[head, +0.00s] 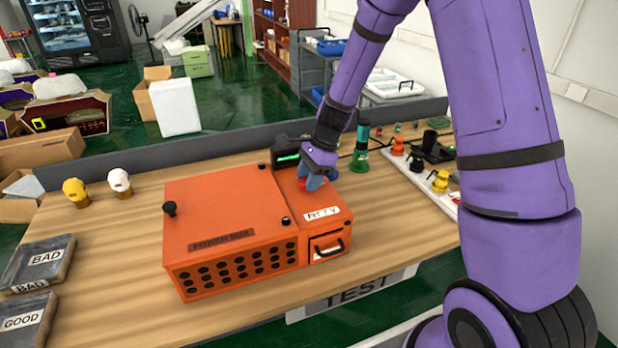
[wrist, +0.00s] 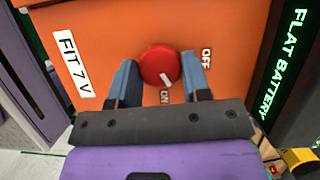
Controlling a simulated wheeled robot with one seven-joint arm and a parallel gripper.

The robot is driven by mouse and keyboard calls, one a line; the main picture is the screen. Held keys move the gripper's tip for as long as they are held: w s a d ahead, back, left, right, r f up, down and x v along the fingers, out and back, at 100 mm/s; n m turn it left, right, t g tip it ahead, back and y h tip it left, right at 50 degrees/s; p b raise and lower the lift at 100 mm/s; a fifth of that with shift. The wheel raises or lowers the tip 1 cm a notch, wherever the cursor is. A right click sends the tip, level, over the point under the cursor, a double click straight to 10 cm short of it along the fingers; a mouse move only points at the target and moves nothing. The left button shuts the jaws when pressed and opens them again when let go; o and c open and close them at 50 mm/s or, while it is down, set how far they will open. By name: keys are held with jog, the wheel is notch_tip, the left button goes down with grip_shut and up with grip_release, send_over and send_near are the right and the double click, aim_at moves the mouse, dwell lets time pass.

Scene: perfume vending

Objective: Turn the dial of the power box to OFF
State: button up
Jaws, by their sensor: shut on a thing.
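The orange power box (head: 215,212) stands on the wooden table in the head view. Its top also fills much of the wrist view (wrist: 225,20). The round red dial (wrist: 160,63) lies between the two blue fingers of my gripper (wrist: 158,67), which is shut on it. The dial's white mark points down towards the ON label (wrist: 165,97). The OFF label (wrist: 207,59) is to the right of the dial, beyond the right finger. In the head view my gripper (head: 316,180) reaches down onto the box's right part and mostly hides the dial (head: 303,184).
A black display (wrist: 285,75) reads FLAT BATTERY in green, beside the box. A FIT 7 V label (head: 322,213) is on the box top. A black knob (head: 170,208) rises from the lid.

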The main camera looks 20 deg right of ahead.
jog(key=n, duration=0.2)
jog(key=n+g, duration=0.1)
jog(key=n, duration=0.1)
jog(key=n+g+h, duration=0.1)
jog(key=n, duration=0.1)
jog(key=shift+w+a, duration=0.1)
jog(key=shift+w, duration=0.15)
jog(key=n+h, duration=0.1)
jog(key=n, duration=0.2)
jog(key=n+g, duration=0.1)
jog(key=n, duration=0.2)
jog(key=shift+w+a+g+h, duration=0.1)
jog(key=shift+a+g+h, duration=0.05)
jog(key=shift+g+h, duration=0.2)
jog(key=shift+n, duration=0.3)
jog(key=o, duration=0.9)
jog(key=v, duration=1)
jog(key=shift+w+r, duration=0.15)
jog(key=shift+r, duration=0.25)
